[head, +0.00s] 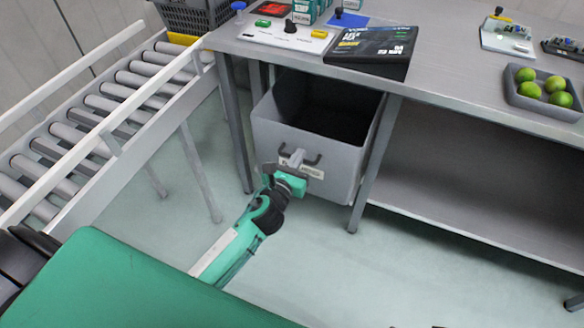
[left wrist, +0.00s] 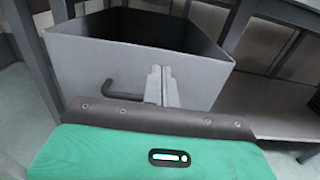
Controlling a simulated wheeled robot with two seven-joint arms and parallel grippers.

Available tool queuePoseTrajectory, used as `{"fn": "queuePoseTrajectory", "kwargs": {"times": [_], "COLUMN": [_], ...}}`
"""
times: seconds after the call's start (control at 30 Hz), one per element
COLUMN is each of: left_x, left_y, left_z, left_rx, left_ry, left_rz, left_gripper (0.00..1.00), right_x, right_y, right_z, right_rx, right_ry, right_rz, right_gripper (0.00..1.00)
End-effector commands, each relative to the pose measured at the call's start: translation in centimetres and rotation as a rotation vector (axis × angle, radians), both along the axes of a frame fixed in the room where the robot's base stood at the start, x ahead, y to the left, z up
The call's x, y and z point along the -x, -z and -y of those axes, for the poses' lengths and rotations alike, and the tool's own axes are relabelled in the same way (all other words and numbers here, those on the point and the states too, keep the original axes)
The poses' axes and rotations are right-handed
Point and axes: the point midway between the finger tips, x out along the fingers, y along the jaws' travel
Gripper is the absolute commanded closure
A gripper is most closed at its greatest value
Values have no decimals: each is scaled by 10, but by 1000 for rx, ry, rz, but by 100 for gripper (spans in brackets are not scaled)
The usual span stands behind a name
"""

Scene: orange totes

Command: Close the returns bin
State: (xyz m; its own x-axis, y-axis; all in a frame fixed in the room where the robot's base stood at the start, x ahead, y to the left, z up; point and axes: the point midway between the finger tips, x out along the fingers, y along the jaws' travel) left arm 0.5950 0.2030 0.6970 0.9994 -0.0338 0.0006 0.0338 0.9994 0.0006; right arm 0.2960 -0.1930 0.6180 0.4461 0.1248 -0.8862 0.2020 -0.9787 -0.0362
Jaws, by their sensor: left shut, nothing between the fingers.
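The returns bin (head: 340,170) is a grey open-topped bin under the workbench. It stands pulled partly out, with its dark, empty-looking inside showing. A dark handle (head: 313,159) and a pale label (head: 314,172) are on its front. My left gripper (head: 297,160) is at the bin's front, by the handle, with its fingers shut and nothing between them. In the left wrist view the shut fingers (left wrist: 161,86) are against or just before the bin's front (left wrist: 205,80), beside the dark handle (left wrist: 122,91). Whether they touch it is unclear. My right gripper is not in view.
The workbench (head: 455,75) spans above, with a leg (head: 375,165) close to the bin's right side. A roller conveyor (head: 95,110) is at left. A tray (head: 520,92) of green fruit stands on the bench. The floor before the bin is clear.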

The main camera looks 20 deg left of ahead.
Motion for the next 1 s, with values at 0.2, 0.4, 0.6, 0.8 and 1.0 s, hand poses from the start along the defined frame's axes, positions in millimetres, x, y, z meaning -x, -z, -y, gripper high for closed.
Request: {"fn": "queuePoseTrajectory", "kwargs": {"times": [0.2,0.4,0.6,0.8,1.0], "left_x": [-39,-61,-69,-69,-72], "left_y": [0,1,1,1,0], "left_z": [1,3,3,3,3], "left_rx": [0,2,0,0,0], "left_ry": [-1,1,1,1,0], "left_rz": [1,0,-1,-1,-1], "left_gripper": [100,100,100,100,100], "right_x": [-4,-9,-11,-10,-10], "right_y": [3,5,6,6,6], "right_z": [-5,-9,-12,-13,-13], "right_rx": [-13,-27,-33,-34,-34], "right_ry": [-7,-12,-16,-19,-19], "right_rz": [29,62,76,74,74], "right_gripper": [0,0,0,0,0]}}
